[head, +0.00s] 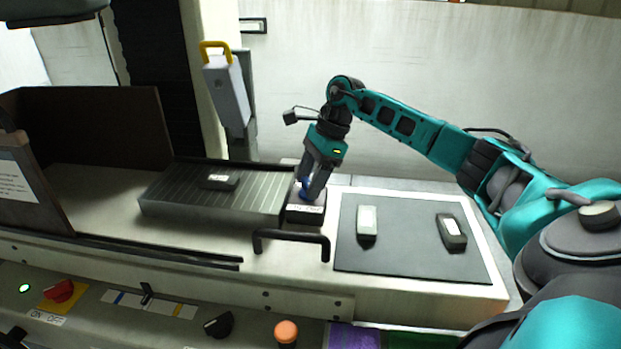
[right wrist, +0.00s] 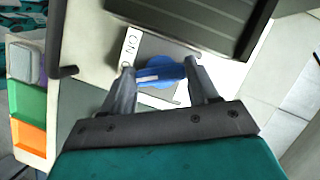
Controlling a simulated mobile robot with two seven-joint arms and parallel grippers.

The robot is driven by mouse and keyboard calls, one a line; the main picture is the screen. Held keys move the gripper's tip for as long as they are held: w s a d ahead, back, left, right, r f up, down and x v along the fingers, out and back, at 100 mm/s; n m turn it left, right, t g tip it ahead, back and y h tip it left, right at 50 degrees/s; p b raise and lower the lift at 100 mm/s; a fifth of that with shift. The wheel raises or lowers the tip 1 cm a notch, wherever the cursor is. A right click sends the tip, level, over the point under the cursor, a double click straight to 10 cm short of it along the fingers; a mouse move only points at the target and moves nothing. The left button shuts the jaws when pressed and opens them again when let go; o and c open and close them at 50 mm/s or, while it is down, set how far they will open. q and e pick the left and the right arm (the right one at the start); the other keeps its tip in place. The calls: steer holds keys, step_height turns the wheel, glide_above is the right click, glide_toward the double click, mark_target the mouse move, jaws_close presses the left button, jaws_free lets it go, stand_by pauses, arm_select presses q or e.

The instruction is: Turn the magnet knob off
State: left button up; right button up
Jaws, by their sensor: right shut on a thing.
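The magnet knob (right wrist: 172,71) is blue with a white pointer line, on a dark plate at the end of the grey ribbed magnet block (head: 170,205). In the right wrist view the pointer line lies roughly sideways. A white label strip (right wrist: 131,46) reading "ON" is beside the knob; a finger covers part of its other end. My right gripper (right wrist: 160,76) is shut on the knob, one finger on each side. In the head view the right gripper (head: 308,190) reaches down onto the knob, mostly hiding it. My left gripper is not in view.
A small dark labelled block (head: 219,180) lies on the magnet block. A black bar handle (head: 291,237) stands in front. A dark mat (head: 400,255) on the right holds a pale block (head: 367,221) and a dark block (head: 451,232). A control panel with a red switch (head: 59,292) runs along the front.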

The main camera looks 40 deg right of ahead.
steer(key=shift+w+r+n+g, duration=0.1)
steer(key=shift+n+g, duration=0.5)
steer(key=shift+n, duration=0.9)
steer(key=o, duration=1.1)
steer(key=shift+c, duration=0.2)
steer(key=v, duration=1.2)
steer(key=shift+d+r, duration=0.3)
steer(key=shift+d, duration=0.05)
